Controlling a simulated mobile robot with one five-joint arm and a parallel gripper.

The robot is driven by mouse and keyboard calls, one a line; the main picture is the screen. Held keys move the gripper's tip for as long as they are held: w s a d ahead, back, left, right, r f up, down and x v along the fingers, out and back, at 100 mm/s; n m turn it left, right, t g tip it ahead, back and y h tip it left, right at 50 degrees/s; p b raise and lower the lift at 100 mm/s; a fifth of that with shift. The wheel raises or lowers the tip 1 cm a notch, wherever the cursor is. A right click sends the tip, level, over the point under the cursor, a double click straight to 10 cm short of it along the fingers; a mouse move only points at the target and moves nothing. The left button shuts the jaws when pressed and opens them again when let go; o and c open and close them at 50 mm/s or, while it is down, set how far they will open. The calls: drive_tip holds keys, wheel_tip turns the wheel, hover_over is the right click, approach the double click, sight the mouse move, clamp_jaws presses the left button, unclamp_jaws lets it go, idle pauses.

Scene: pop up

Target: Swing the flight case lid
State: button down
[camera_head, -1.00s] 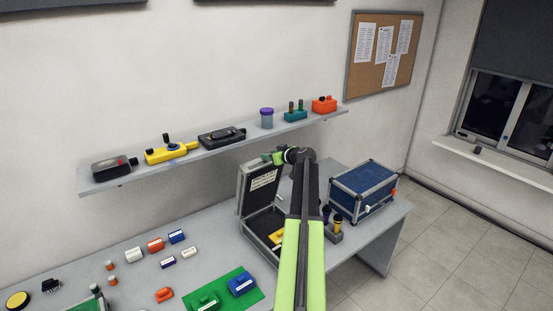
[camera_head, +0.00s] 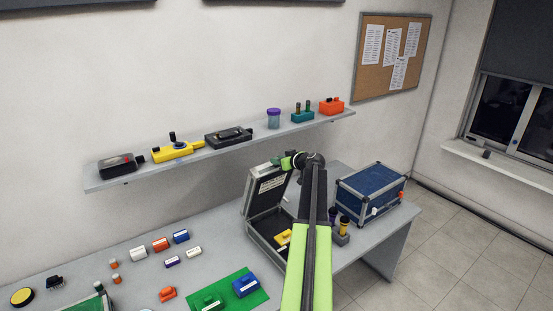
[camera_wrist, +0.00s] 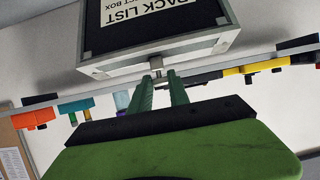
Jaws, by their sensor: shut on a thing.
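The flight case (camera_head: 262,240) is a grey-edged black case standing on the table, with its lid raised and tilted over the base. The lid (camera_head: 252,192) has a white label inside; in the wrist view the lid (camera_wrist: 210,47) fills the top middle, showing "PACK LIST". My gripper (camera_head: 288,161) is at the lid's top edge. In the wrist view my gripper's green fingers (camera_wrist: 160,80) are shut on a small metal tab at the middle of the lid's edge. A yellow block (camera_head: 283,238) lies inside the base. My arm hides the case's right side.
A blue case (camera_head: 370,190) stands right of my arm, with dark and yellow-topped items (camera_head: 343,226) in a holder beside it. A wall shelf (camera_head: 220,149) with several devices runs behind the lid. A green mat (camera_head: 235,300) with blocks lies front left.

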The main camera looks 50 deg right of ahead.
drive_tip(key=s+a+f+b, duration=0.2)
drive_tip(key=s+f, duration=0.1)
drive_tip(key=s, duration=0.4)
drive_tip(key=shift+s, duration=0.2)
idle(0.3)
drive_tip(key=s+a+f+b, duration=0.2)
drive_tip(key=s+f+b, duration=0.5)
drive_tip(key=s, duration=0.2)
drive_tip(key=shift+s+a, duration=0.15)
drive_tip(key=shift+a, duration=0.15)
idle(0.4)
drive_tip(key=shift+b, duration=0.3)
drive_tip(key=s+a+f+b, duration=0.2)
drive_tip(key=s+f+b, duration=0.5)
drive_tip(key=f+b, duration=0.2)
drive_tip(key=shift+f, duration=0.3)
drive_tip(key=shift+b, duration=0.3)
